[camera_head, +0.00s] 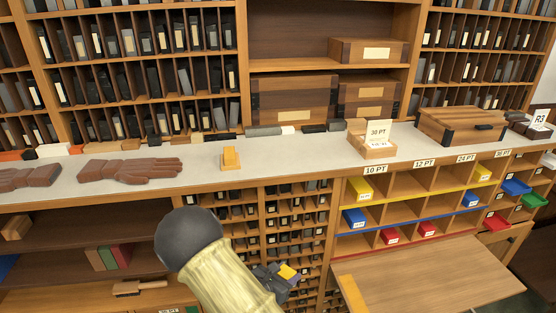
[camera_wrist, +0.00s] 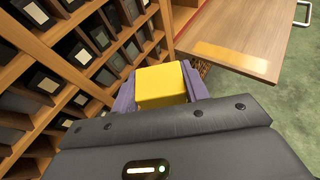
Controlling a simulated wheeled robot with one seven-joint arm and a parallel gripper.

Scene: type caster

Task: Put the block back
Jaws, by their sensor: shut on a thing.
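My gripper (camera_head: 279,274) is shut on a yellow block (camera_wrist: 162,86), seen between its purple-grey fingers in the wrist view. At the right, a labelled rack (camera_head: 400,211) holds a yellow block (camera_head: 360,188) under 10 PT and another yellow block (camera_head: 482,173) under 24 PT. Its lower rows hold blue blocks (camera_head: 354,218) and red blocks (camera_head: 389,236). Any label on the held block cannot be seen.
A pull-out wooden board (camera_head: 430,280) with a yellow strip juts out below the rack. The grey counter (camera_head: 210,172) carries gloves (camera_head: 130,169), a yellow piece on a wooden base (camera_head: 230,158) and a 30 PT box (camera_head: 374,145). Cubbyholes (camera_wrist: 75,60) stand close left of my gripper.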

